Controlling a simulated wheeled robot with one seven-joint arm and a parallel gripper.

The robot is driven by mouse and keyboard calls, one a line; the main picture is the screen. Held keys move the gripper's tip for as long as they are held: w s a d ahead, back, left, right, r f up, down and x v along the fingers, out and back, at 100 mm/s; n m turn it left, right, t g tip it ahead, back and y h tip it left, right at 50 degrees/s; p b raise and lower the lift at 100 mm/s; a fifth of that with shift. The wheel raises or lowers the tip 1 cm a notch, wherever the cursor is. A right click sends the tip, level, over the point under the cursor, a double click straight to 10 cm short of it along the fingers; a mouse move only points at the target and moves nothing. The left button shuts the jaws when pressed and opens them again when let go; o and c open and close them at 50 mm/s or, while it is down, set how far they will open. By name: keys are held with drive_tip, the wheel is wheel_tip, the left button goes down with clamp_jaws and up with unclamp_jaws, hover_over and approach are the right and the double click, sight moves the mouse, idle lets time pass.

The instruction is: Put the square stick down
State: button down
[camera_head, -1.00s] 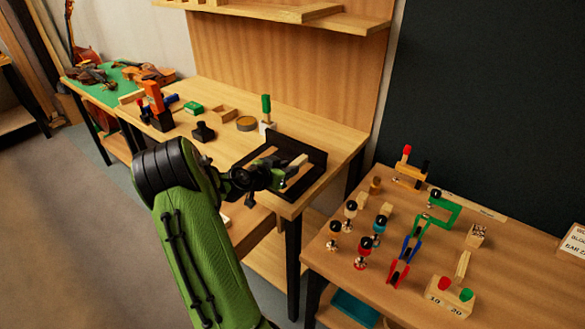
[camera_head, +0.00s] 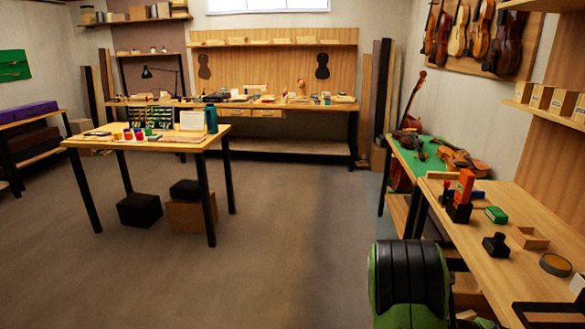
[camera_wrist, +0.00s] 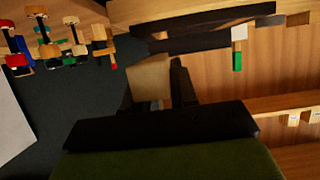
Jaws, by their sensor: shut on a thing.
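The square stick (camera_wrist: 150,78) is a pale wooden piece seen in the wrist view between the dark fingers of my gripper (camera_wrist: 155,90). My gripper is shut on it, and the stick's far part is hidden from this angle. Beyond it in the wrist view is a black fixture (camera_wrist: 215,35) on the bench. The stick appears apart from the fixture, though the height between them is hard to judge. In the head view the gripper and stick are out of frame; only a corner of the black fixture (camera_head: 545,313) shows at the lower right.
A green-handled tool (camera_wrist: 237,60) stands near the fixture. Open floor (camera_head: 290,240) lies left. A table (camera_head: 150,146) stands there.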

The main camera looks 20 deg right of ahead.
drive_tip(key=w+a+f+n+t, duration=0.2)
drive_tip(key=w+a+n+t, duration=0.4)
drive_tip(key=w, duration=0.4)
drive_tip(key=w+a+f+n+t, duration=0.2)
drive_tip(key=w+a+n+t, duration=0.25)
drive_tip(key=w+a, duration=0.4)
drive_tip(key=w+a+f+n+t+y, duration=0.2)
drive_tip(key=w+a+n+t+y, duration=0.2)
drive_tip(key=a, duration=0.7)
drive_tip(key=w+a+f+n+t+y, duration=0.2)
drive_tip(key=w+a+n+t+y, duration=0.2)
drive_tip(key=a, duration=0.8)
drive_tip(key=shift+w+f+n+y, duration=0.3)
drive_tip(key=shift+w+n, duration=0.05)
drive_tip(key=shift+w, duration=0.15)
